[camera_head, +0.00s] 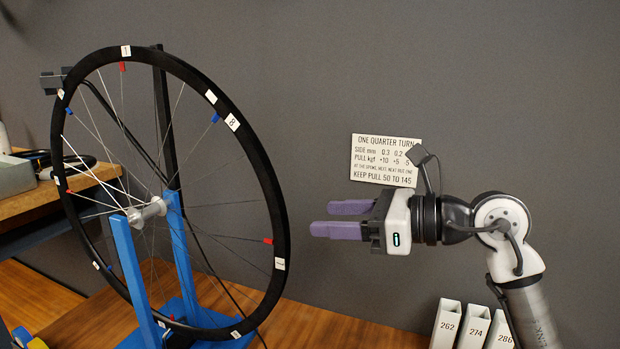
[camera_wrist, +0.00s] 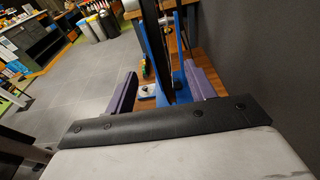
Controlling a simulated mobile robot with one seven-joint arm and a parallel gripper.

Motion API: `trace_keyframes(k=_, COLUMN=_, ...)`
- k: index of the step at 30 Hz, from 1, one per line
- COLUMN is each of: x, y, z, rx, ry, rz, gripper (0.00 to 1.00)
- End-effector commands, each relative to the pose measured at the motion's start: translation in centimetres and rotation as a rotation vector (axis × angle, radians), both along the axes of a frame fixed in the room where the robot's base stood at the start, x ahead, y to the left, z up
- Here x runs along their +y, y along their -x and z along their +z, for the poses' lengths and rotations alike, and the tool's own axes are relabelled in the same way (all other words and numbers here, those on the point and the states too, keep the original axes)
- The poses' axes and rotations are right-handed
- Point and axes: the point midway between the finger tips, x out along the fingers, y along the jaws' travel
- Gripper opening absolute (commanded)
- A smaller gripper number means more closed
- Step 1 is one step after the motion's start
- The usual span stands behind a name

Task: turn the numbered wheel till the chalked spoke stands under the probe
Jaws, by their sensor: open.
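The numbered wheel (camera_head: 272,185) has a black rim with white number tags and stands upright in a blue stand (camera_head: 128,270). One spoke (camera_head: 93,173) at the left looks whiter than the others, likely the chalked one. A dark grey block (camera_head: 54,82), likely the probe, sits at the rim's upper left; the whiter spoke meets the rim below it. My gripper (camera_head: 320,218) is open and empty, its purple fingers pointing at the rim's right side with a small gap between. In the wrist view the wheel (camera_wrist: 180,75) shows edge-on between the fingers (camera_wrist: 160,70).
A sign (camera_head: 385,160) is on the grey wall behind my gripper. White boxes (camera_head: 447,322) numbered 262, 274 and 286 stand at the lower right. A wooden bench (camera_head: 60,205) with a grey box (camera_head: 14,176) is at the left. A black post (camera_head: 162,110) rises behind the wheel.

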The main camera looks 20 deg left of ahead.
Motion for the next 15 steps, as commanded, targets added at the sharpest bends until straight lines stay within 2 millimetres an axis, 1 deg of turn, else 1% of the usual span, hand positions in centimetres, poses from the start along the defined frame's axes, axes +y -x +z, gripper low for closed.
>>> trace_keyframes(k=5, x=0.5, y=0.1, z=0.0, rx=0.001, ry=0.0, rz=0.003, gripper=0.55)
trace_keyframes(k=8, x=1.5, y=0.2, z=-0.2, rx=0.002, ry=-0.001, rz=0.006, gripper=0.55)
trace_keyframes(k=11, x=3.1, y=0.3, z=-0.4, rx=0.002, ry=-0.001, rz=0.007, gripper=0.55)
trace_keyframes(k=15, x=5.9, y=0.5, z=-0.8, rx=0.003, ry=-0.002, rz=0.009, gripper=0.55)
